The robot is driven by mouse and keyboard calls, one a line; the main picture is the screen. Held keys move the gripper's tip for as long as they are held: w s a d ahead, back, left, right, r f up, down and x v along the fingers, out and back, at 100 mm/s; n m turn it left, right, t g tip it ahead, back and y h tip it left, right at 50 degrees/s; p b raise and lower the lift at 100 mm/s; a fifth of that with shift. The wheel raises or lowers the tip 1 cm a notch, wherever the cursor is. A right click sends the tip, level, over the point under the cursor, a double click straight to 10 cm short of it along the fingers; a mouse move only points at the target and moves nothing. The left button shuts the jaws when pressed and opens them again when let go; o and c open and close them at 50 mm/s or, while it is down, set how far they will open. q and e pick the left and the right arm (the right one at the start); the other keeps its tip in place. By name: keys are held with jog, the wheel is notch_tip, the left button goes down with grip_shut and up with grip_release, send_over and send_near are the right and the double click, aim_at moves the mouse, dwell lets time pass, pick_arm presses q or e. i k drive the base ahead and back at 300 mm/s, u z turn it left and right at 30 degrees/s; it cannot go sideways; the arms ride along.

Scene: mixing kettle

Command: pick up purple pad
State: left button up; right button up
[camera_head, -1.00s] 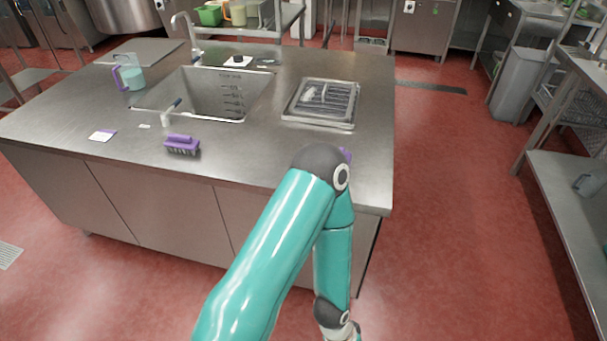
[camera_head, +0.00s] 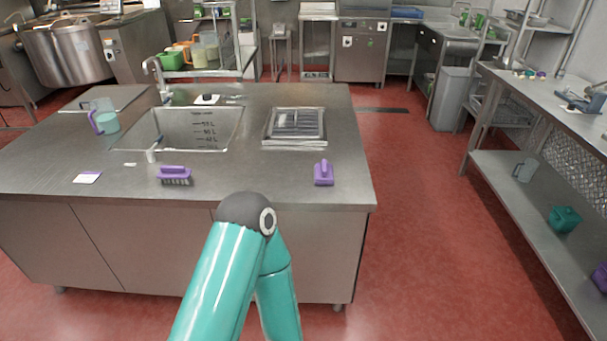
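A purple pad with an upright handle (camera_head: 324,174) sits near the front right corner of the steel counter (camera_head: 265,185), right of my arm. A purple brush with bristles (camera_head: 174,174) stands farther left near the same front edge. My other arm and gripper are not in view.
The counter holds a sink (camera_head: 190,130), a framed metal tray (camera_head: 295,127), a purple-handled jug (camera_head: 104,120) and a white card (camera_head: 87,178). A steel shelf unit (camera_head: 520,175) stands at right. Red floor between it and the counter is clear.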

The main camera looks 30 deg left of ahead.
aim_at(324, 171)
jog(key=z, duration=0.9)
jog(key=i, duration=0.15)
jog(key=u, duration=2.75)
jog(key=i, duration=1)
jog(key=z, duration=0.3)
